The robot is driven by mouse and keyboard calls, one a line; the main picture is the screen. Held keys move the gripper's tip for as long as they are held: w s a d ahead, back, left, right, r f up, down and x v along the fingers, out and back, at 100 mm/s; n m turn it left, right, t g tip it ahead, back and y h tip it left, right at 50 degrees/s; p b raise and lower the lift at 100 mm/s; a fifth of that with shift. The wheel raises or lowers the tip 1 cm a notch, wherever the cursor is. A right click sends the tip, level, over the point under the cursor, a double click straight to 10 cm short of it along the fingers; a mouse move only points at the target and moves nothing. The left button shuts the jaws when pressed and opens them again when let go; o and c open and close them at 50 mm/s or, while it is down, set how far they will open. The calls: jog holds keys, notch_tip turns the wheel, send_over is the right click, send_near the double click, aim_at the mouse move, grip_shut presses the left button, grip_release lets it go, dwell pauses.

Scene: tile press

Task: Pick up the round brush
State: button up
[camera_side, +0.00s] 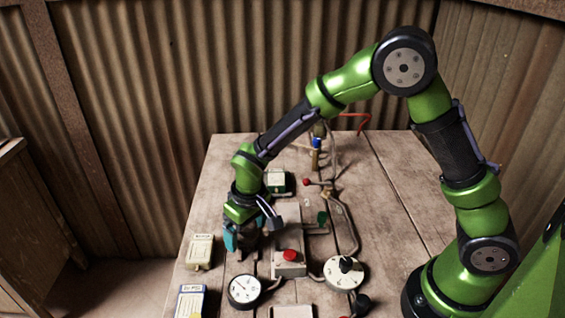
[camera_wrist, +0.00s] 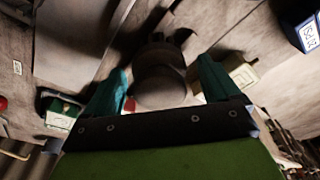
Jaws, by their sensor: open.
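A dark, rounded, stubby object, which I take to be the round brush (camera_wrist: 160,85), shows in the wrist view between my two teal fingers. A narrower part of it extends toward the top of that view. My gripper (camera_wrist: 164,68) is open, with one finger on each side of it; I cannot tell whether either finger touches it. In the side view my gripper (camera_side: 243,240) points down low over the left part of the table, and the brush there is mostly hidden by the fingers.
A grey box with a red button (camera_side: 290,256) stands just right of my gripper. A round gauge (camera_side: 244,290) and a dial (camera_side: 345,272) are in front. A cream box (camera_side: 200,251) lies to the left, a green-and-white box (camera_side: 277,183) behind.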

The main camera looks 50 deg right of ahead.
jog(key=c, duration=1.1)
jog(key=shift+c, duration=0.2)
notch_tip(320, 180, up, 10)
